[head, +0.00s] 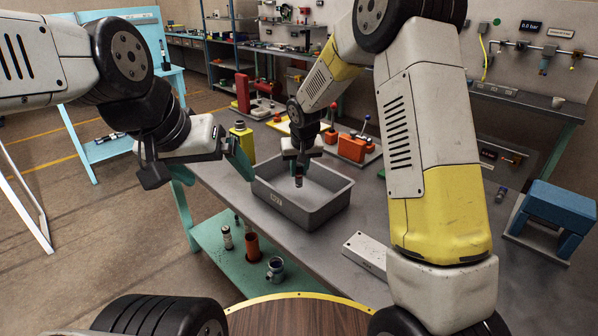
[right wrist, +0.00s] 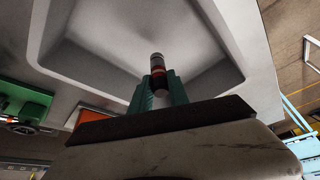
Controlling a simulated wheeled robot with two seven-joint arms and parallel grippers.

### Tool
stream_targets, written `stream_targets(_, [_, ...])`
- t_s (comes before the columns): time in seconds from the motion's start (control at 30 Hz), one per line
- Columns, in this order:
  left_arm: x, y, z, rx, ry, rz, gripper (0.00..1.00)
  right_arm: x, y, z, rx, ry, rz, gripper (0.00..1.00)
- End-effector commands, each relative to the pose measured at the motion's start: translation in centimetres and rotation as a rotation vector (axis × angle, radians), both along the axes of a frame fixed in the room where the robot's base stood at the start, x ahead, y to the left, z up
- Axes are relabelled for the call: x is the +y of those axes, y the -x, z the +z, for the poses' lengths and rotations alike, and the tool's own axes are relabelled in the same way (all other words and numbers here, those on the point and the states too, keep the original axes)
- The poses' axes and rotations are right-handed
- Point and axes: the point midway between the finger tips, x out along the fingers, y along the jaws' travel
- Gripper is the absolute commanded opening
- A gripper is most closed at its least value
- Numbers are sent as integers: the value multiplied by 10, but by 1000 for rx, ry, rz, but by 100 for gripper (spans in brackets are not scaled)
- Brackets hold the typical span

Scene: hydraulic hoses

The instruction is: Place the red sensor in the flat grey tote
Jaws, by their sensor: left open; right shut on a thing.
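The flat grey tote (head: 283,208) sits on the grey workbench, and its pale inside fills much of the right wrist view (right wrist: 100,40). My right gripper (head: 299,164) is over the tote, pointing down. Its green fingers (right wrist: 158,92) are shut on the red sensor (right wrist: 156,63), a small cylinder with a red-brown band and grey end. In the head view the sensor (head: 298,178) hangs upright within the tote's opening. I cannot tell whether it touches the floor. My left gripper (head: 200,170) is open and empty, left of the tote.
Red and yellow fixtures (head: 352,146) stand behind the tote. A light grey box (head: 366,252) lies on the bench in front right. A blue block (head: 558,204) stands at far right. A lower teal shelf (head: 225,262) holds several cylindrical parts. The tote's inside looks otherwise empty.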

Motion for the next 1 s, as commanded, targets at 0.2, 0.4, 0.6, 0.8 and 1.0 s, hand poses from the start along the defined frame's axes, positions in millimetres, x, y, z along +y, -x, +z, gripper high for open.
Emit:
stream_targets(0.2, [0, 0, 0, 0, 0, 0, 93, 0, 1, -26, 3, 1, -1, 0])
stream_targets(0.4, [0, 0, 0, 0, 0, 0, 93, 0, 0, -37, -1, -1, -1, 0])
stream_targets(0.6, [0, 0, 0, 0, 0, 0, 93, 0, 0, -39, 0, 0, 0, 0])
stream_targets(0.8, [0, 0, 0, 0, 0, 0, 93, 0, 0, -40, 0, 0, -1, 43])
stream_targets(1.0, [0, 0, 0, 0, 0, 0, 93, 0, 0, -40, 0, 0, -1, 43])
